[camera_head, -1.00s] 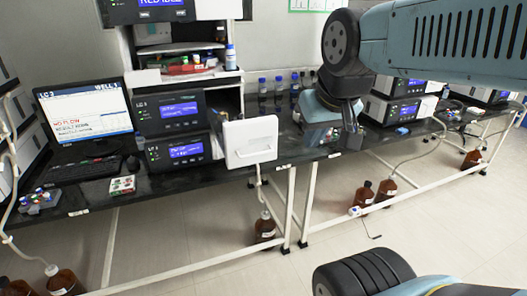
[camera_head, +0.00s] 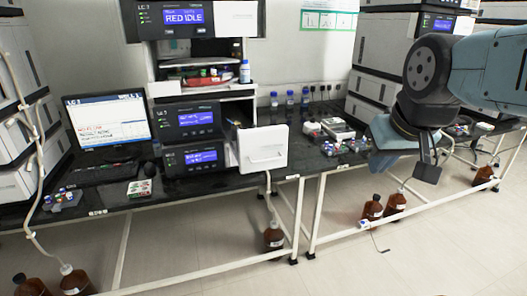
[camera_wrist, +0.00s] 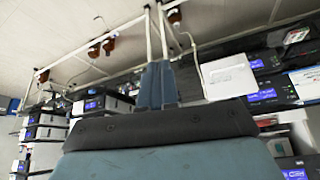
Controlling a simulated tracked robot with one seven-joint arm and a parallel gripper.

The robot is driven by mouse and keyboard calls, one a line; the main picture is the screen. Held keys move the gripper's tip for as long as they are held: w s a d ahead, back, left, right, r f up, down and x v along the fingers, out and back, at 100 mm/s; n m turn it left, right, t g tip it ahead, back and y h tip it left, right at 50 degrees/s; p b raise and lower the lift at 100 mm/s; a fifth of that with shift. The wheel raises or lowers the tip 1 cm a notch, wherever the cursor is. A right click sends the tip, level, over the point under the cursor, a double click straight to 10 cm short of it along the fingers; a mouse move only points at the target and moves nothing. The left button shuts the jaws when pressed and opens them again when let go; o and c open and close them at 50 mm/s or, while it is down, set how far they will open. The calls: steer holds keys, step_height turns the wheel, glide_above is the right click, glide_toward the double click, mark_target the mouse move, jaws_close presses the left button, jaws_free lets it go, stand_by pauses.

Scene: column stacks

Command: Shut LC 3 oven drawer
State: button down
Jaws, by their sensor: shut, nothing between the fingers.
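The oven drawer (camera_head: 263,147) has a white front with a handle recess and sticks out from the right side of the LC 3 stack, past the dark modules. It also shows in the wrist view (camera_wrist: 228,77), right of my fingers. My gripper (camera_head: 428,172) is well to the right of the drawer, above the floor near the bench's front edge, touching nothing visible. In the wrist view my gripper (camera_wrist: 157,85) has its two fingers together and empty.
A monitor (camera_head: 107,120) and keyboard stand left of the stack. Vial trays and small bottles (camera_head: 290,98) sit on the bench (camera_head: 225,180) right of the drawer. Brown bottles (camera_head: 273,235) stand below on the floor and rails.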

steer(key=w+a+n+g+y, duration=0.1)
steer(key=w+a+n+y, duration=0.2)
steer(key=w+a+n, duration=0.7)
steer(key=n+y, duration=0.3)
steer(key=n, duration=0.7)
glide_toward(263, 152)
steer(key=shift+w+a+f, duration=0.15)
steer(key=shift+a+f, duration=0.7)
steer(key=shift+f, duration=0.2)
steer(key=shift+w+a+f, duration=0.2)
steer(key=shift+a+f, duration=0.65)
steer(key=shift+f, duration=0.2)
steer(key=shift+w+a+f, duration=0.15)
steer(key=shift+a+f, duration=0.7)
steer(key=shift+f, duration=0.2)
